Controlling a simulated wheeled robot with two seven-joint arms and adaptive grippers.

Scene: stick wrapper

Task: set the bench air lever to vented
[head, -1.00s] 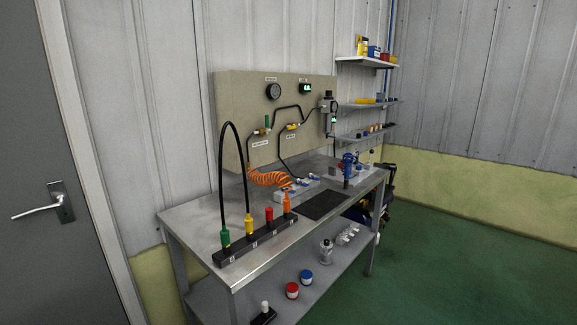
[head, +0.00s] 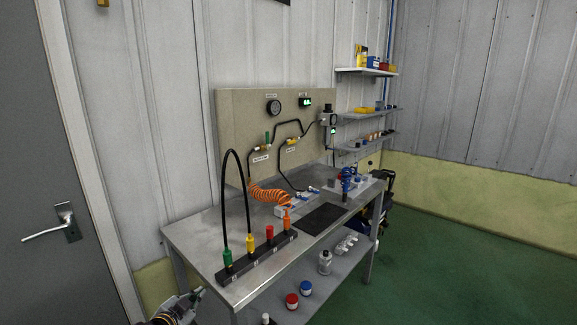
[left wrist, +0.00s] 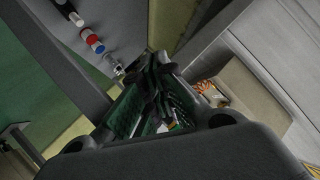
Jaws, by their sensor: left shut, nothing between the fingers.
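A beige panel (head: 228,110) stands at the back of the metal bench. It carries two small brass-coloured valves with black hoses. The left valve (head: 266,147) has a green lever (head: 267,137) standing upright; the right valve (head: 292,142) has a yellowish part lying roughly along its hose. White labels sit below both, too small to read, so I cannot tell which is the bench air lever. My left gripper (head: 198,293) is at the bottom edge of the head view, left of the bench's front corner and far from the panel. It also shows in the left wrist view (left wrist: 157,70), shut and empty. My right gripper is not in view.
The bench top (head: 205,238) holds a black block (head: 262,258) with coloured plugs, an orange coiled hose (head: 268,195) and a black mat (head: 320,218). A tall black hose loop (head: 222,195) rises in front of the panel's left side. A grey door (head: 45,150) is at left.

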